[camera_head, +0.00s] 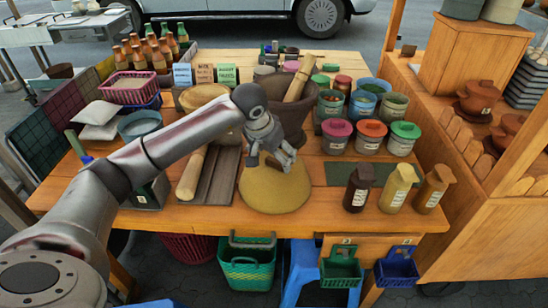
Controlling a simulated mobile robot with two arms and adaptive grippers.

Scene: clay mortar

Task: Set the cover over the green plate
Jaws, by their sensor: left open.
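A yellow-tan domed cover (273,194) rests near the front middle of the wooden table, its rim close to the front edge. My left gripper (281,157) is open, reaching down at the top of the cover. I cannot tell whether its fingers touch the cover. My right gripper is not in view.
Behind my gripper stands a dark mortar (287,118) with a wooden pestle (299,78). Left of the cover lies a rolling pin (191,174). To the right are a dark green mat (366,174), lidded jars (370,136) and several bottles (397,188).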

